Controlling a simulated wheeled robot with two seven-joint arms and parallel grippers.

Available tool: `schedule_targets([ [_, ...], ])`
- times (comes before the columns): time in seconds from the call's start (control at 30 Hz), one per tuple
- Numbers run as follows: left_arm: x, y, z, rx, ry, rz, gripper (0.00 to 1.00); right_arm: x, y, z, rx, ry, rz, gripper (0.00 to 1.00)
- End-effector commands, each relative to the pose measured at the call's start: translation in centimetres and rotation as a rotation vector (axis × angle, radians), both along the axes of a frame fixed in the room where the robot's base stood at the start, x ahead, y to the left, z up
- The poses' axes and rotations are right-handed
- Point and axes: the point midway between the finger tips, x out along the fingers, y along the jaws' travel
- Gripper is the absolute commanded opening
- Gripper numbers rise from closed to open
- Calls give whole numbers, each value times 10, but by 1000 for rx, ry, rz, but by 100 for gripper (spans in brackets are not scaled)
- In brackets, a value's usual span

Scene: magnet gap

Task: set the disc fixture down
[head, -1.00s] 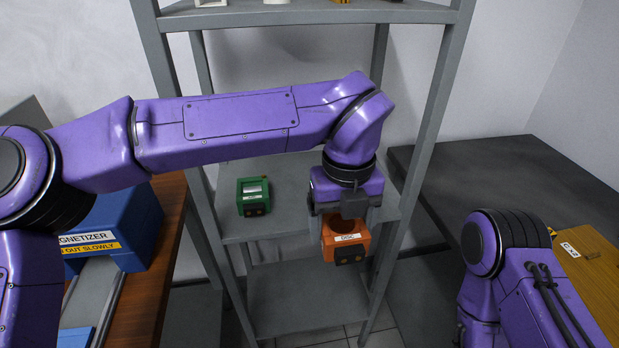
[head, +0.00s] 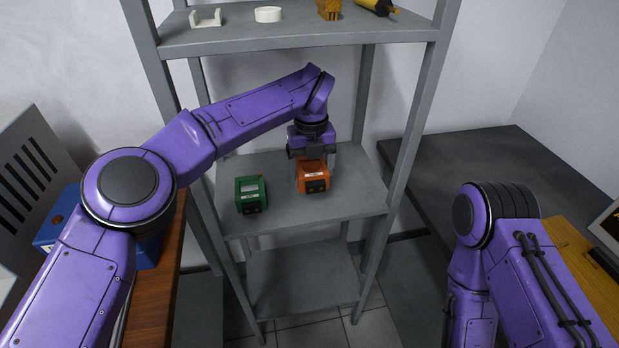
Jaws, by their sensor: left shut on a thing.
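The disc fixture (head: 315,180) is an orange block with a white label and dark round parts on its front. It is at the middle shelf (head: 350,207) of the grey rack, right of a green fixture. My left gripper (head: 312,160) points down from above and is shut on the orange fixture's top. The fixture looks upright, at or just above the shelf; I cannot tell whether its underside touches. My right arm shows at the lower right, but its gripper is not in view.
The green fixture (head: 251,194) stands on the same shelf, a small gap to the left. The top shelf (head: 300,35) holds several small items above my left arm. Rack posts flank the shelf. A blue box (head: 58,222) is at the left. Shelf room is free at the right.

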Motion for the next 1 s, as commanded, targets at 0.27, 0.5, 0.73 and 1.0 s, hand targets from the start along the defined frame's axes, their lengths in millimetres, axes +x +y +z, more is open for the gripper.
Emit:
schedule_targets([
  [0.27, 1, 1, -43, -1, 0, 1, 24, 0, 0, 8, 0, 0, 0, 0],
  [0.5, 4, 1, -49, -2, -2, 2, 24, 0, 0, 8, 0, 0, 0, 0],
  [0.73, 4, 1, -53, -1, -1, 2, 99, 0, 0, 7, 0, 0, 0, 0],
  [1.0, 4, 1, -47, -1, -2, 2, 100, 0, 0, 10, 0, 0, 0, 0],
])
